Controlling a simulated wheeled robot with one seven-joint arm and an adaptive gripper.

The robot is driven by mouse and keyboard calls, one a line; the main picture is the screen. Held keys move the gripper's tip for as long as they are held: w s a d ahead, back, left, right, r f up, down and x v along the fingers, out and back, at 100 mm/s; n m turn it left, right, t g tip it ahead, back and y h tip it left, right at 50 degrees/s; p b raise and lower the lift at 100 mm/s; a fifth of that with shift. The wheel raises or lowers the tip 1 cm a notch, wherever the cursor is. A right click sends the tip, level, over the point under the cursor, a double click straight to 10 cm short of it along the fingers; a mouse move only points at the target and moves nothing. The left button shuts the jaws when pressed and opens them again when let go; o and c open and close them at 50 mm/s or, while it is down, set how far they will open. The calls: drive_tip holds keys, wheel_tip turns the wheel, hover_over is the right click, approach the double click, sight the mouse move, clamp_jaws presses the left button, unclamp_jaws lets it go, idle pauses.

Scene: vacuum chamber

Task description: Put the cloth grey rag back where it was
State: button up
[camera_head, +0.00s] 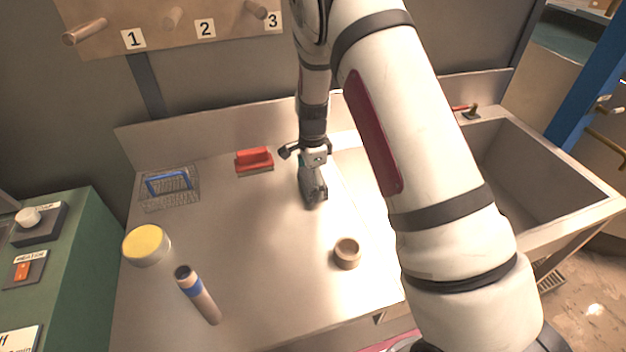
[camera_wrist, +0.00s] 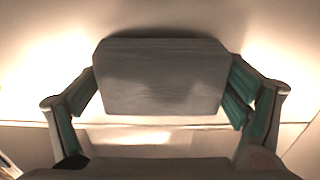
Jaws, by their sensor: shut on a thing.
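My gripper (camera_head: 312,172) is over the middle of the metal worktop (camera_head: 265,235), pointing down. In the wrist view its teal-lined fingers stand on both sides of a grey, block-shaped thing, which I take for the grey rag (camera_wrist: 160,78). The gripper is shut on it. In the head view the rag (camera_head: 314,192) shows as a dark grey shape just below the fingers. I cannot tell whether it touches the worktop.
A red brush (camera_head: 254,160) and a wire basket with a blue item (camera_head: 168,186) lie left. Numbered pegs (camera_head: 172,18) are behind; a sink (camera_head: 535,165) is right.

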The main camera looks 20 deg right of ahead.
sight(313, 177)
drive_tip(key=shift+f, duration=0.15)
drive_tip(key=o, duration=0.8)
drive_tip(key=shift+o, duration=0.2)
drive_tip(key=s+r+n+t+b, duration=0.15)
drive_tip(key=s+r, duration=0.25)
drive_tip(key=r, duration=0.8)
drive_tip(key=s+r+n, duration=0.3)
drive_tip(key=r, duration=0.8)
drive_tip(key=s+r+n+t, duration=0.1)
drive_tip(key=s+n, duration=0.3)
drive_tip(key=s, duration=0.4)
drive_tip(key=s+r+n+t, duration=0.1)
drive_tip(key=s+r+n, duration=0.3)
drive_tip(key=s, duration=0.4)
drive_tip(key=s+r+n+t, duration=0.1)
drive_tip(key=s+r+n, duration=0.2)
drive_tip(key=s+n, duration=0.2)
drive_tip(key=s, duration=0.3)
drive_tip(key=shift+r+t, duration=0.25)
drive_tip(key=shift+t, duration=0.1)
